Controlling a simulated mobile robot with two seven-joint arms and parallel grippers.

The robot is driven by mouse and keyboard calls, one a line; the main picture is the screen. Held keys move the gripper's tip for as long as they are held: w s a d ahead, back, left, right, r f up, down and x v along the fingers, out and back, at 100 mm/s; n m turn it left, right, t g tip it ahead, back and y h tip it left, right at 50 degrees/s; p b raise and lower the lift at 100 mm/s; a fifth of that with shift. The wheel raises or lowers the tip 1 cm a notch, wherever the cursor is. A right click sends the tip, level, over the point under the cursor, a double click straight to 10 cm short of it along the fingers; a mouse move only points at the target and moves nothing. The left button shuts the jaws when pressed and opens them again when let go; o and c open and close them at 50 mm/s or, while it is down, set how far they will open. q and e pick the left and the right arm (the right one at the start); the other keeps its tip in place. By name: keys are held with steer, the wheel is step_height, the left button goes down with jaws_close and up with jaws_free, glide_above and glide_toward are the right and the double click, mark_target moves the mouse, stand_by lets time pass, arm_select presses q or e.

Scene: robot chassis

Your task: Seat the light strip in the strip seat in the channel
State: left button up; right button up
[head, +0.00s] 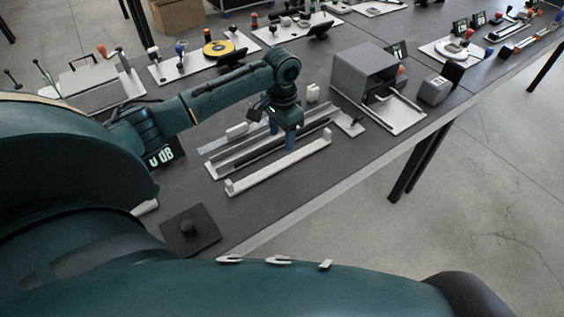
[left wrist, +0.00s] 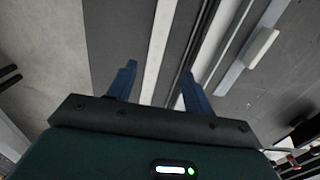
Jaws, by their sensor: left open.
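A long white bar (head: 280,168) with a raised block at each end lies near the table's front edge; I take it for the light strip or its holder, but cannot tell which. Behind it is the grey channel (head: 219,171), with a long dark strip (head: 262,151) along it. My left gripper (head: 283,137) is open, blue fingers pointing down, above the channel and bar area. In the left wrist view, the fingers (left wrist: 158,72) are apart, with a white strip (left wrist: 157,50) running between them in line of sight, and no contact visible. My right gripper is out of view.
A small white block (head: 312,93) is behind the channel.

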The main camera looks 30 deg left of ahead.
mark_target(282, 163)
arm_select(q)
step_height(282, 163, down, 3)
steer(key=shift+f, duration=0.15)
steer(key=shift+s+d+f, duration=0.1)
steer(key=shift+s+f, duration=0.05)
steer(key=shift+f, duration=1.2)
steer(key=shift+s+d+f, duration=0.1)
steer(key=shift+f, duration=1.25)
steer(key=shift+c, duration=0.3)
steer(key=c, duration=1)
